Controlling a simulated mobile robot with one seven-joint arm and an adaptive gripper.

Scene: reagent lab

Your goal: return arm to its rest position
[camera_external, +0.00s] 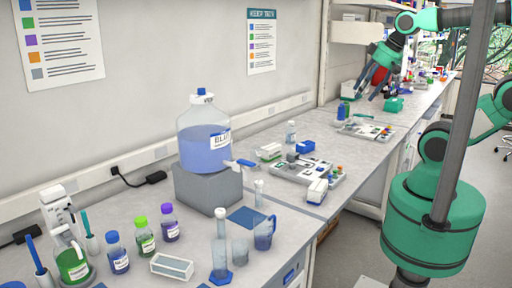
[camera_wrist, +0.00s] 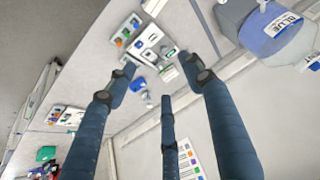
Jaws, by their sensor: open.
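My gripper (camera_external: 376,84) hangs at the end of my green and dark arm, above the far part of the bench in the external view. It points down and to the left, clear of the bench as far as I can tell. In the wrist view its blue-grey fingers (camera_wrist: 160,72) are spread apart with nothing between them. The gripper is open and empty. The bench equipment shows beyond the fingertips, below them in space. My arm reaches in from the upper right.
A large blue-liquid carboy (camera_external: 205,138) stands on a grey block (camera_external: 207,187). Several small bottles, a blue jug (camera_external: 264,233) and a cylinder (camera_external: 220,250) crowd the near bench. A tray of instruments (camera_external: 307,171) lies mid-bench. Open floor (camera_external: 345,245) is right of the bench.

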